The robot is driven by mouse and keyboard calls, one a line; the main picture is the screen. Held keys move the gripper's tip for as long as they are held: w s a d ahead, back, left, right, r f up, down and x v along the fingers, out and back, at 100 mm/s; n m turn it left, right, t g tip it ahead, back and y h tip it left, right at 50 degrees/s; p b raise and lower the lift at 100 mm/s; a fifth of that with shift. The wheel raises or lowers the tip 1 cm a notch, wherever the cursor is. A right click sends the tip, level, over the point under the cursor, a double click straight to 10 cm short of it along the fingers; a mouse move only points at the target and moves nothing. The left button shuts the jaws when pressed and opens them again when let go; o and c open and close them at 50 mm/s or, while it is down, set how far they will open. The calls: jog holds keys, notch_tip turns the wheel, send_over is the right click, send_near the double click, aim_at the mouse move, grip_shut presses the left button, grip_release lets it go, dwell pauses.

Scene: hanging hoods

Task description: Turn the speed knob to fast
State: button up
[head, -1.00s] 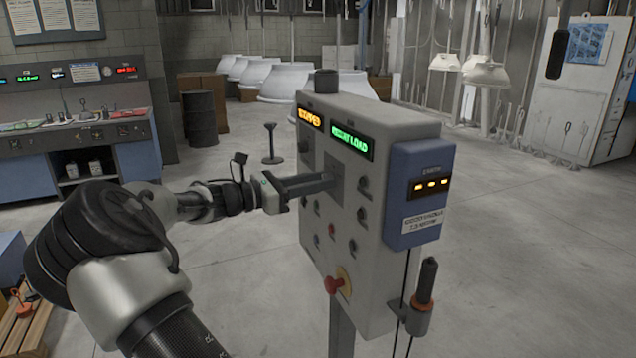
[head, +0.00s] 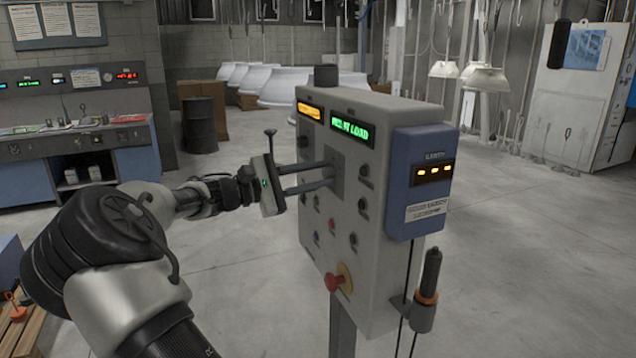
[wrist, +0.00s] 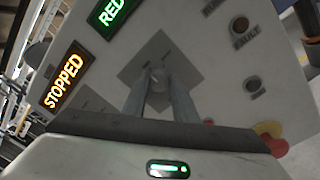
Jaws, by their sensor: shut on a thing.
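The speed knob (wrist: 157,70) is a small grey knob on a darker square plate (wrist: 160,55) on the front of the grey control box. My gripper (wrist: 156,78) has a finger on each side of the knob and is shut on it. In the head view, the fingers of my gripper (head: 328,172) reach from the left to the square plate (head: 338,158), one above the other. The fingertips mostly hide the knob there. The plate's printed marks are too small to read, so I cannot tell the knob's setting.
The box (head: 375,270) also carries an orange "STOPPED" display (wrist: 63,80), a green display (head: 351,130), several small dark knobs or buttons, and a red emergency button (head: 333,282). A blue unit (head: 415,225) is on its right side. Open floor surrounds its post.

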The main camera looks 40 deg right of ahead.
jog(key=m+b, duration=0.1)
jog(key=m, duration=0.1)
jog(key=m+b, duration=0.4)
jog(key=shift+f+m, duration=0.3)
jog(key=shift+m, duration=0.1)
jog(key=m+b, duration=0.3)
jog(key=shift+g, duration=0.3)
jog(key=shift+r+m+b, duration=0.1)
jog(key=shift+m+b, duration=1.2)
jog(key=shift+m, duration=0.4)
jog(key=shift+r, duration=0.1)
jog(key=o, duration=1)
jog(key=shift+o, duration=0.2)
jog(key=shift+w+a, duration=0.1)
jog(key=p+v, duration=0.2)
jog(key=v, duration=1.5)
jog(key=shift+w, duration=0.2)
